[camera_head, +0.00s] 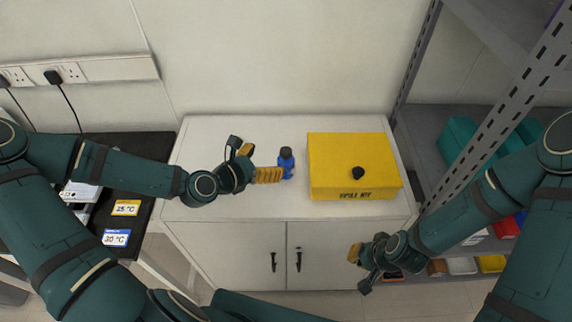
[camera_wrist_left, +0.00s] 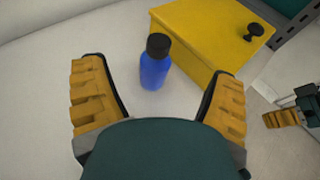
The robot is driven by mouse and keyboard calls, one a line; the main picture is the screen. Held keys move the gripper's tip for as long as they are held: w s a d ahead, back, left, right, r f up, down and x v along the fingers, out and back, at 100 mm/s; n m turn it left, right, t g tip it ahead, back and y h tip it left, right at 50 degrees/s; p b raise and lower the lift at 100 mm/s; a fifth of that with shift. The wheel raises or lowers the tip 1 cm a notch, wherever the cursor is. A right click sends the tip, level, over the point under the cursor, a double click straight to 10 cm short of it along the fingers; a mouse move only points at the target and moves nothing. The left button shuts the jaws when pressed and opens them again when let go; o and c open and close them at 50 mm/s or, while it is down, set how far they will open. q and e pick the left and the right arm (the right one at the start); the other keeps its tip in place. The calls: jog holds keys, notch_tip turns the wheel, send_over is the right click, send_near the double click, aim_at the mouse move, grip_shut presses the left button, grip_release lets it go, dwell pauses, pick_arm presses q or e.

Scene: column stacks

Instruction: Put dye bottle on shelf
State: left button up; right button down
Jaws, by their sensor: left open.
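The dye bottle (camera_head: 287,163) is blue with a black cap and stands upright on the white cabinet top, left of the yellow box. In the left wrist view the bottle (camera_wrist_left: 155,66) stands ahead, between the spread fingertips and apart from them. My left gripper (camera_head: 272,170) is open and empty, just left of the bottle. Its yellow ribbed fingers (camera_wrist_left: 158,88) show in the left wrist view. My right gripper (camera_head: 358,268) is in front of the cabinet's right side, away from the bottle; its jaw gap is unclear. The metal shelf (camera_head: 428,122) stands at the right.
The yellow box (camera_head: 345,150) with a black knob stands right of the bottle. Teal bins (camera_head: 458,135) sit on the shelf, partly behind my right arm. A perforated upright (camera_head: 497,120) borders the shelf. A black bench (camera_head: 135,180) with temperature labels is at the left.

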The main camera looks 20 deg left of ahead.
aim_at(290, 152)
pick_arm(q)
jog(key=x, duration=0.5)
jog(key=shift+w+d+f+b, duration=0.1)
jog(key=shift+w+b, duration=0.05)
jog(key=shift+b, duration=0.25)
jog(key=shift+f+b+x, duration=0.15)
jog(key=shift+b+x, duration=0.05)
jog(key=shift+x, duration=1.1)
jog(key=shift+f+b+x, duration=0.15)
jog(key=shift+x, duration=1.1)
grip_shut()
